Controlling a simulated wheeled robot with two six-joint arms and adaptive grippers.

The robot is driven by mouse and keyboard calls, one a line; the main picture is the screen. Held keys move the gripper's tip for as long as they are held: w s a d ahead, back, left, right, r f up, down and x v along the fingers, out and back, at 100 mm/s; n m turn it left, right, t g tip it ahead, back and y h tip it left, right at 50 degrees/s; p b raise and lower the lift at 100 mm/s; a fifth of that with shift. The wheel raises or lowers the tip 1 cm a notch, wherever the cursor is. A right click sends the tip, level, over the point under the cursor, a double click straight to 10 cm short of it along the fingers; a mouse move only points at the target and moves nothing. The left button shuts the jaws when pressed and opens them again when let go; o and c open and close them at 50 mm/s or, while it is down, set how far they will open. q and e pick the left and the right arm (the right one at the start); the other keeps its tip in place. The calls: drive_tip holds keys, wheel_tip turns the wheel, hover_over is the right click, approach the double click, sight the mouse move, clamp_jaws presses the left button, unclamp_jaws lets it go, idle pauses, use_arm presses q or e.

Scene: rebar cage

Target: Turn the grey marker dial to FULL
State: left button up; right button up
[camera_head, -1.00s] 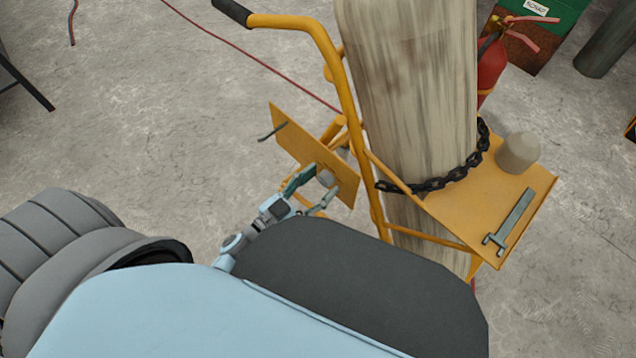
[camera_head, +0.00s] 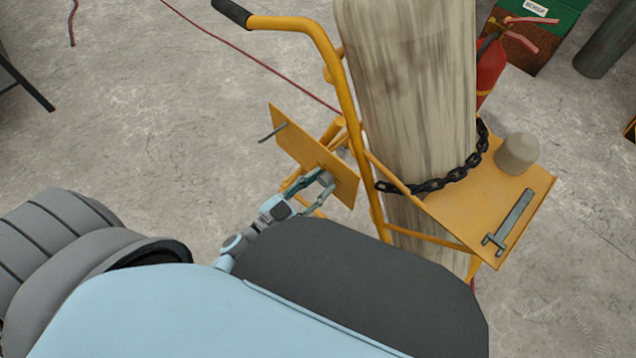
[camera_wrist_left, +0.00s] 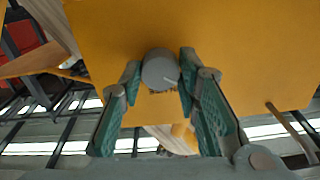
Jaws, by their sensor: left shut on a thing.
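The grey marker dial (camera_wrist_left: 160,70) is a round knob on a yellow panel (camera_wrist_left: 225,40), with a thin pale mark on its face pointing to the lower right in the left wrist view. The dial also shows in the head view (camera_head: 326,179), partly covered by my fingers. The panel (camera_head: 290,138) is tilted on the yellow cart. My left gripper (camera_head: 319,186) is shut on the dial, one finger on each side; its fingers also show in the left wrist view (camera_wrist_left: 160,78). No FULL label is readable. My right gripper is not in view.
A yellow cart frame (camera_head: 350,100) holds a tall pale cylinder (camera_head: 410,90) behind a black chain (camera_head: 440,182). A shelf (camera_head: 480,205) carries a grey cap (camera_head: 517,153) and a T-shaped tool (camera_head: 510,222). A thin rod (camera_head: 271,132) sticks out from the panel's left part.

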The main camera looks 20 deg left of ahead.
use_arm(q)
drive_tip(key=m, duration=1.1)
drive_tip(key=m+b, duration=0.1)
drive_tip(key=m, duration=0.4)
drive_tip(key=shift+f+m, duration=0.1)
drive_tip(key=shift+m, duration=0.3)
drive_tip(key=m+b, duration=0.2)
drive_tip(key=m, duration=0.3)
drive_tip(key=shift+m, duration=0.3)
